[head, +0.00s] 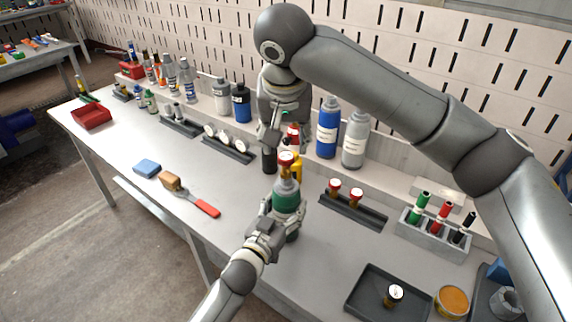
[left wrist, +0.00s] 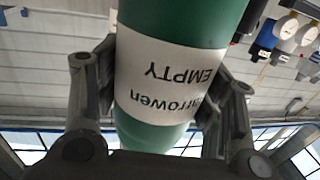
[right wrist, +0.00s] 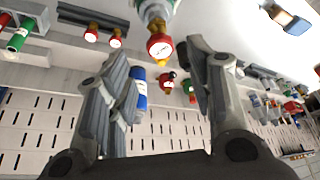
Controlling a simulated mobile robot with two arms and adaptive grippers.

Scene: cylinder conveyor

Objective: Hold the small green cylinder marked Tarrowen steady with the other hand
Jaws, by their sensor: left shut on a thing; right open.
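The small green cylinder (head: 287,197) has a grey shoulder and a valve with a red-topped gauge or cap (head: 286,158). Its white label reads "Tarrowen EMPTY", upside down in the left wrist view (left wrist: 165,75). My left gripper (head: 272,222) is shut around its body, one finger on each side. The cylinder looks about upright; whether its base touches the bench is hidden. My right gripper (head: 270,132) is open and empty, behind and above the cylinder. In the right wrist view the red-topped valve (right wrist: 159,46) shows between and beyond the open fingers.
Behind stand a dark cylinder (head: 269,160), a blue cylinder (head: 327,130) and a grey one (head: 355,140). A rack with two red-topped gauges (head: 352,211) is to the right. A dark tray (head: 362,304) is in front. The bench left of the cylinder holds a red-handled brush (head: 205,207).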

